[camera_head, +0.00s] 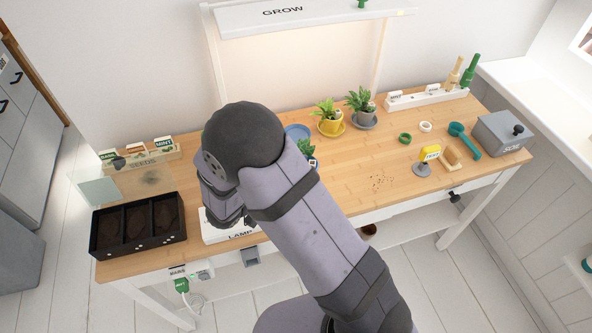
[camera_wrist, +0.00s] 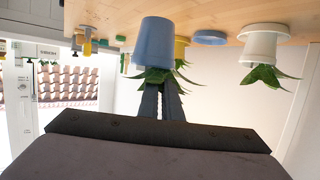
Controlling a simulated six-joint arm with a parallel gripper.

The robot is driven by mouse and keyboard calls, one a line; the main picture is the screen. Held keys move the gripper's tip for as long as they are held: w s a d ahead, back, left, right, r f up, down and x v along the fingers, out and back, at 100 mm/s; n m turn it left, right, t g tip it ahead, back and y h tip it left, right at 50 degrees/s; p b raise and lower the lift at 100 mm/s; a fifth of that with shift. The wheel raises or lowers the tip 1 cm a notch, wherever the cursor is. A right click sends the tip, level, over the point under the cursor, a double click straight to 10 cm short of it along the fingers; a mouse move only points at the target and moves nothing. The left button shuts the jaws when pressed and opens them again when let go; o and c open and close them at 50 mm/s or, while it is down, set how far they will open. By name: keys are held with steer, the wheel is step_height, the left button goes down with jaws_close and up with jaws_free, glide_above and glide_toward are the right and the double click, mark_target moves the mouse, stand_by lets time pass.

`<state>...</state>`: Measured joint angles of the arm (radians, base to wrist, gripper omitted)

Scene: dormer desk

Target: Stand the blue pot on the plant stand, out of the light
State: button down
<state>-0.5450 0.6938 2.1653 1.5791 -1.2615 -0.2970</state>
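The blue pot (camera_wrist: 153,42) with its green plant (camera_wrist: 152,76) shows large in the wrist view, which sees the desk upside down. In the head view its leaves (camera_head: 306,148) show at the right edge of my arm, with most of the pot hidden. My gripper (camera_wrist: 161,92) points at the plant, its two dark fingers close together. The leaves hide the fingertips, so I cannot tell whether they grip anything. The blue saucer (camera_head: 297,131) behind the pot looks empty. I cannot make out the plant stand.
A yellow pot (camera_head: 329,126) and a grey pot (camera_head: 364,121) stand at the back, under the grow light (camera_head: 310,17). A white pot (camera_wrist: 262,46) shows in the wrist view. A black seed tray (camera_head: 138,230) is at left.

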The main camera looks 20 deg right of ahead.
steer(key=shift+f, duration=0.1)
steer(key=shift+f, duration=1.95)
steer(key=shift+f, duration=0.15)
steer(key=c, duration=1.9)
jaws_free()
steer(key=shift+c, duration=0.2)
steer(key=b+v, duration=0.1)
steer(key=v, duration=1.1)
steer(key=shift+b, duration=0.4)
